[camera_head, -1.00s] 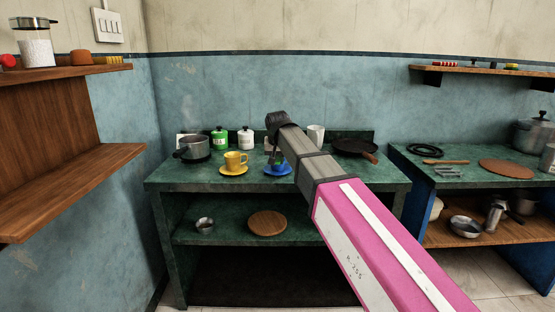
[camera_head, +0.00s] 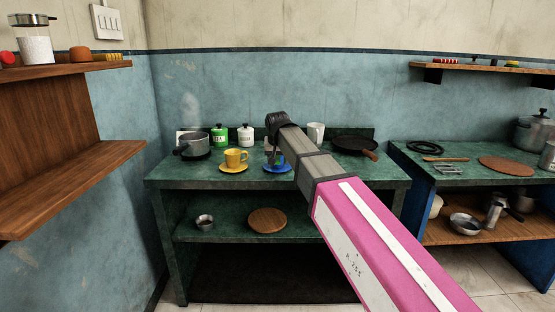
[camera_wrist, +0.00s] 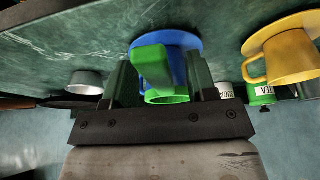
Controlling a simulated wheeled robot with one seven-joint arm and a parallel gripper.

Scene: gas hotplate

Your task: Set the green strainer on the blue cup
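In the wrist view the green strainer (camera_wrist: 152,68) lies between my fingers, its ring at the rim of the blue cup (camera_wrist: 177,63), which appears inverted. I cannot tell whether the ring touches the rim. The cup stands on a blue saucer (camera_wrist: 188,41). In the head view the blue cup and saucer (camera_head: 277,169) are on the green counter, partly hidden by my gripper. My gripper (camera_wrist: 165,82) has its fingers apart on either side of the strainer, with blue showing between the strainer and the right finger. The strainer is not discernible in the head view.
A yellow cup (camera_head: 234,157) on a yellow saucer stands just left of the blue cup. A pot (camera_head: 194,146), a green canister (camera_head: 219,138), a white canister (camera_head: 245,137) and a white mug (camera_head: 316,132) stand behind. A dark pan (camera_head: 353,145) is to the right.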

